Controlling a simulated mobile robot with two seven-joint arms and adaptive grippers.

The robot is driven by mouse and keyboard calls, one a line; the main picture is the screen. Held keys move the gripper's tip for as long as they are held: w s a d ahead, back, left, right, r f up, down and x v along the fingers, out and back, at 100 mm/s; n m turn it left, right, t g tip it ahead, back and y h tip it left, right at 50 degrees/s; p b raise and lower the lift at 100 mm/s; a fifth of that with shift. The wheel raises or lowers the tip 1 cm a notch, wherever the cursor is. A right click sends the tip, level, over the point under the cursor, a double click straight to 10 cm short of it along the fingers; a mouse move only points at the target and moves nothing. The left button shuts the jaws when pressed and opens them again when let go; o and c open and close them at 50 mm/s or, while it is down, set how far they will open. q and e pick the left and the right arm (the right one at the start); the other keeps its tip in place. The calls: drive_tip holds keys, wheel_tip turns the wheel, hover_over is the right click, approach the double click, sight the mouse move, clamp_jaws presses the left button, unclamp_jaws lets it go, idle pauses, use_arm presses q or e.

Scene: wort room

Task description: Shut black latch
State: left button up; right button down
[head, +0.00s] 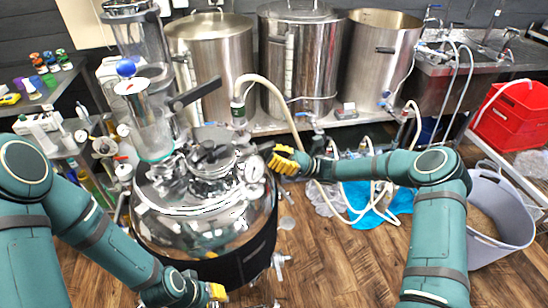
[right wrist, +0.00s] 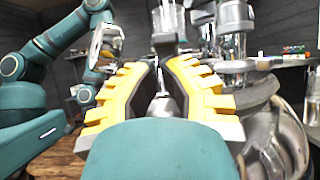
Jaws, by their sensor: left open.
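A shiny steel vessel (head: 205,225) with a domed lid stands at centre left in the head view. Black latch parts (head: 212,153) sit on its top hatch; I cannot tell whether they are open or shut. A longer black lever (head: 197,94) sticks out above them, up and to the right. My right gripper (head: 276,160) is just right of the lid, beside a round gauge. In the right wrist view its yellow fingers (right wrist: 163,85) are apart, with a gap between them. My left gripper (head: 217,292) is low, in front of the vessel, and open.
Several steel kettles (head: 300,60) stand on a shelf behind. A pale hose (head: 275,85) arches right of the vessel. A grey tub (head: 505,215) and red crates (head: 510,115) are at the right. Wooden floor is clear at the front.

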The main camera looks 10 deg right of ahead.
drive_tip(key=shift+r+h+p, duration=0.3)
drive_tip(key=shift+h+p, duration=0.1)
drive_tip(key=shift+p, duration=0.15)
drive_tip(key=shift+r, duration=0.1)
